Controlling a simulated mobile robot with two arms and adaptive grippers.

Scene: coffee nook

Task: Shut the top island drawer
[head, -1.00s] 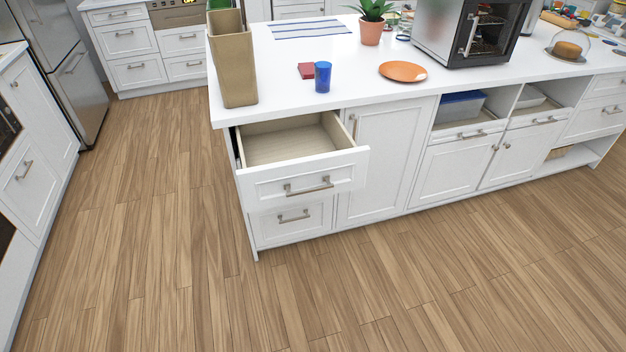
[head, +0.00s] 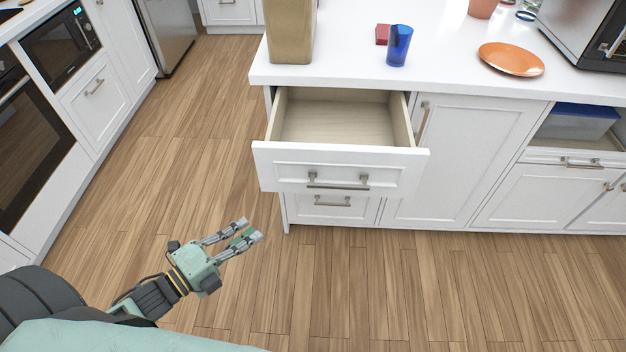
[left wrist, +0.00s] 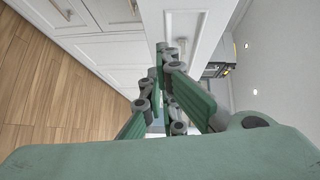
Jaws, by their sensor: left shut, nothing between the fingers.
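The top island drawer (head: 290,165) is pulled open in the head view. It has a white front, a metal handle (head: 338,182) and an empty-looking pale wooden inside. My left gripper (head: 250,230) comes in from the lower left, its fingers shut and empty. In the picture it lies below and left of the drawer front, apart from it. The left wrist view shows its closed fingers (left wrist: 160,85) in front of white cabinet fronts. My right gripper is in neither view.
The white countertop (head: 345,62) carries a tan container (head: 290,30), a blue cup (head: 399,46), a red block (head: 383,34) and an orange plate (head: 511,58). A closed lower drawer (head: 345,208) sits beneath the open one. Wooden floor is clear in front.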

